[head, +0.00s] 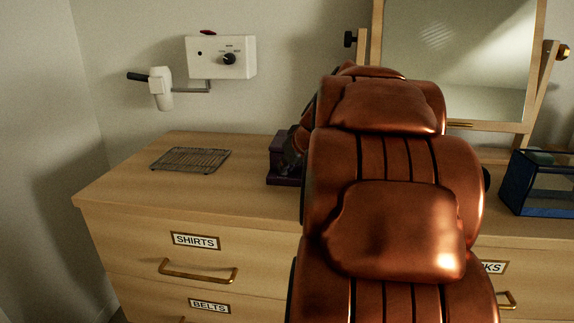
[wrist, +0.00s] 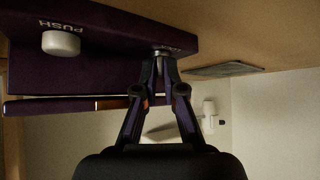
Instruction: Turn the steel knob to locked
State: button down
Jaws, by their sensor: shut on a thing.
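The steel knob (wrist: 159,52) is small and sits on a face of the dark purple box (wrist: 100,45). In the wrist view my gripper (wrist: 165,60) has its fingertips closed around it. Small lettering beside the knob is too small to read, so its setting cannot be told. The box also carries a white round button (wrist: 61,43) marked PUSH. In the head view the purple box (head: 284,172) stands on the dresser top, largely hidden behind my copper-coloured arm, which also hides the knob and gripper there.
A wire rack (head: 190,160) lies on the dresser (head: 130,187) left of the box. A white control box (head: 221,57) with a black dial and a hair dryer (head: 160,88) are on the wall. A mirror (head: 455,55) and a blue-based glass case (head: 538,185) stand at right.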

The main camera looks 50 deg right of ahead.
jog(key=shift+r, duration=0.1)
jog(key=m+h+p, duration=0.1)
jog(key=p, duration=0.1)
jog(key=m+p, duration=0.1)
jog(key=shift+w+a+r+g+h+p, duration=0.1)
jog(key=shift+a+r+g+h+p, duration=0.1)
jog(key=shift+a+g+h+p, duration=0.15)
jog(key=m+g+h+p, duration=0.1)
jog(key=m+p, duration=0.1)
jog(key=m+g+h+p, duration=0.1)
jog(key=m+p, duration=0.1)
jog(key=shift+w+a+f+p, duration=0.1)
jog(key=shift+w+p, duration=0.05)
jog(key=shift+p, duration=0.2)
jog(key=shift+w+f+m+g+h+p, duration=0.1)
jog(key=shift+m+g+h+p, duration=0.25)
jog(key=shift+m+p, duration=0.2)
jog(key=shift+f+m, duration=0.1)
jog(key=shift+m, duration=0.15)
jog(key=c, duration=1.3)
grip_release()
jog(key=shift+a, duration=0.1)
